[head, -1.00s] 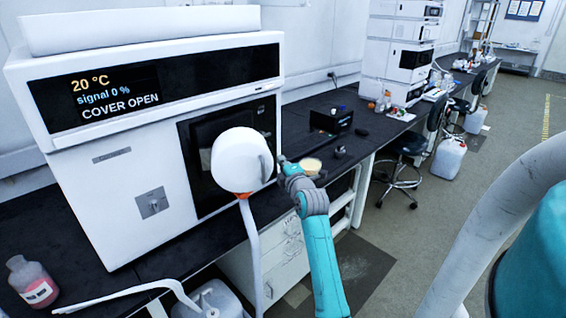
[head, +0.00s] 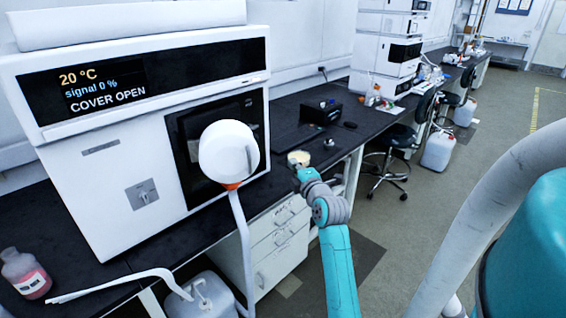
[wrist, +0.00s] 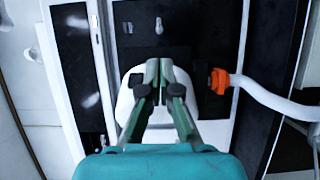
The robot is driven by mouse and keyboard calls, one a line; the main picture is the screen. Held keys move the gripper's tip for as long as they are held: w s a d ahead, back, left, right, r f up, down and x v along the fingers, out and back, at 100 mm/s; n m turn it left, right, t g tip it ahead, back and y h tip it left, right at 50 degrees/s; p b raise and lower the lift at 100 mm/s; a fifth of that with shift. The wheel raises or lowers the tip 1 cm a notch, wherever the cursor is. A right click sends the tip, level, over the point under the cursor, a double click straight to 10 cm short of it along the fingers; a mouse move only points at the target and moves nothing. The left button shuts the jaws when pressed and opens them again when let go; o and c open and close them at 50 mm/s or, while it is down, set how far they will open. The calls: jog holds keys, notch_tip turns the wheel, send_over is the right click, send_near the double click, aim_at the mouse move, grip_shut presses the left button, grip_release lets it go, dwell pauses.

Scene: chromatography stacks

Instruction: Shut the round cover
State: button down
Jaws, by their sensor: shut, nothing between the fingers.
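The round cover (head: 229,152) is a white, cup-like piece with an orange fitting at its bottom. It stands out in front of the dark panel (head: 181,160) of the white instrument (head: 105,185), whose display (head: 105,92) reads COVER OPEN. In the wrist view, a white rounded body (wrist: 126,102) with the orange fitting (wrist: 219,81) to its right lies behind my fingers and is partly hidden by them. My gripper (wrist: 158,66) is shut and empty. In the head view, my arm ends right of the cover with a gap between; the fingertips cannot be made out.
A white hose (head: 243,245) hangs from the orange fitting past the bench edge. A pink bottle (head: 25,273) stands at the left.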

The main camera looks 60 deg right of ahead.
jog(key=s, duration=0.1)
jog(key=m+g+h, duration=0.1)
send_near(259, 154)
jog(key=x, duration=0.7)
jog(key=shift+w, duration=0.2)
dwell(0.4)
dwell(0.3)
